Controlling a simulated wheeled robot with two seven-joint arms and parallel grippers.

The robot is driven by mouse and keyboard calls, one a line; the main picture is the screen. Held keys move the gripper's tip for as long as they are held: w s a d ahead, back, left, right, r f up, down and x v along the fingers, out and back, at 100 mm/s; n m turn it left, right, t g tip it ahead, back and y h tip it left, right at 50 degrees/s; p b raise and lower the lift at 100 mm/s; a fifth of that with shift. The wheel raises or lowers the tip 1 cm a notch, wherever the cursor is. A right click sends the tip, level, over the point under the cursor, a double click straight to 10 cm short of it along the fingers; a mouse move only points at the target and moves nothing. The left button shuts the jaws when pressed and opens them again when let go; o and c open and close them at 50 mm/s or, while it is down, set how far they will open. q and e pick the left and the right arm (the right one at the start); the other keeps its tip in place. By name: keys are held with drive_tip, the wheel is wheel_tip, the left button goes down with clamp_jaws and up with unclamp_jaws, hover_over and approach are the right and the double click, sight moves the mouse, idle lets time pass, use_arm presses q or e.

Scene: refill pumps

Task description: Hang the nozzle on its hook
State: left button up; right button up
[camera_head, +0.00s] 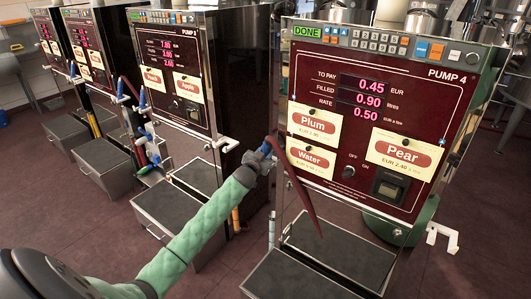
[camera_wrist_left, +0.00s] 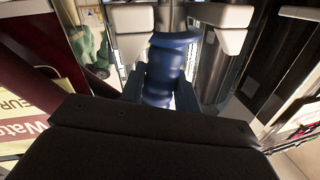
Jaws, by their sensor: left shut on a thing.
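My left gripper (camera_head: 265,155) is at the left edge of Pump 4 and is shut on a blue nozzle. In the left wrist view the blue nozzle (camera_wrist_left: 165,72) stands between the fingers (camera_wrist_left: 160,92). White bracket parts (camera_wrist_left: 226,15) lie on both sides of the nozzle's far end, with a matching one on the left (camera_wrist_left: 132,18). They look like a hook, but I cannot tell whether the nozzle touches or rests on them. In the head view the gripper hides this spot. A dark red hose (camera_head: 303,188) hangs down from the gripper. My right gripper is not in view.
Pump 4 (camera_head: 465,75) shows DONE and carries Plum, Water and Pear labels. A white hook (camera_head: 441,236) sticks out at its right. Pump 3 (camera_head: 190,32), with a white hook (camera_head: 222,143), stands to the left. Grey boxes (camera_head: 300,280) stand at the pumps' feet.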

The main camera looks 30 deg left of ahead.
use_arm(q)
drive_tip(key=shift+f, duration=0.3)
drive_tip(key=o, duration=1.2)
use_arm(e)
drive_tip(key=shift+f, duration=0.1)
use_arm(q)
drive_tip(key=s, duration=0.2)
drive_tip(key=s+b, duration=0.1)
drive_tip(key=s, duration=0.2)
drive_tip(key=s+d, duration=0.1)
drive_tip(key=s, duration=0.1)
drive_tip(key=shift+s+b, duration=0.35)
drive_tip(key=shift+b, duration=0.05)
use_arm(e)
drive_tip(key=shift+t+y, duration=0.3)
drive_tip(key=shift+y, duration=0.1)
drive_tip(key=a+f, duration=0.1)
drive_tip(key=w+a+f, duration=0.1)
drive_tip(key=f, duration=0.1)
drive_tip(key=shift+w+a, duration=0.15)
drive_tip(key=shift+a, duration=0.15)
